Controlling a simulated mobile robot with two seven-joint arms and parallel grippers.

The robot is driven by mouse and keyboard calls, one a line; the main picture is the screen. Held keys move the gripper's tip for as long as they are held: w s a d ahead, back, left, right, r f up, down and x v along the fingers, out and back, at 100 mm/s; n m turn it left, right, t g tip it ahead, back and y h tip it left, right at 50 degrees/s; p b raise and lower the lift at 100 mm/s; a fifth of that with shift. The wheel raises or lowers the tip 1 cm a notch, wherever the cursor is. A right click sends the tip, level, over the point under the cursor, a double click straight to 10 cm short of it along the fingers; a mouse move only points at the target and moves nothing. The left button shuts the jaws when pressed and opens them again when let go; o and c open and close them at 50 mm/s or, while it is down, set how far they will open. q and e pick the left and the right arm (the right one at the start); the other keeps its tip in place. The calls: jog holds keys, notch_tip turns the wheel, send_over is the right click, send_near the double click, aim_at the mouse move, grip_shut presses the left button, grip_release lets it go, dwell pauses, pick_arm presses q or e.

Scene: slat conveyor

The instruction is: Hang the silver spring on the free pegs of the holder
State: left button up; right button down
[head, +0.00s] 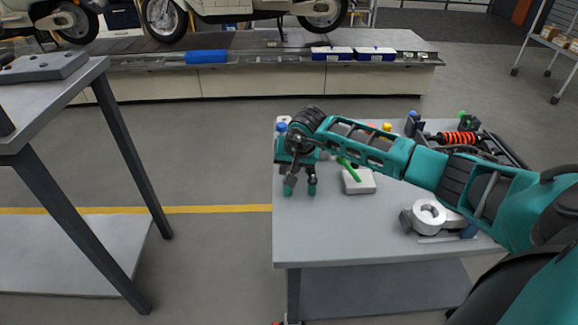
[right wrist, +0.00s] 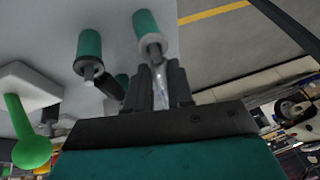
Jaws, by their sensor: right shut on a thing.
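My right gripper (head: 297,165) is over the left part of the grey table. In the right wrist view its dark fingers (right wrist: 160,90) are shut on a narrow, shiny silver piece (right wrist: 160,98), apparently the silver spring. Its coils cannot be made out and most of it is hidden. Just beyond the fingers are two teal cylinders (right wrist: 90,45) on dark and metal stems. They also show below the gripper in the head view (head: 312,188). I cannot tell whether they are pegs of the holder, or whether the silver piece touches them. My left gripper is not in view.
A white block (head: 359,183) with a green handle (head: 350,171) stands close right of the gripper. An orange spring (head: 459,138) among dark parts lies at the back right. A silver ring-shaped part (head: 430,216) is at front right. The table's front middle is clear.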

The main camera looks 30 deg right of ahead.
dwell(0.3)
jog(key=c, duration=0.9)
grip_release()
jog(key=shift+s+r, duration=0.2)
jog(key=shift+r, duration=0.35)
jog(key=p+v, duration=0.2)
jog(key=v, duration=0.9)
jog(key=shift+s+r+p, duration=0.25)
jog(key=shift+r+p, duration=0.1)
jog(key=shift+p, duration=0.05)
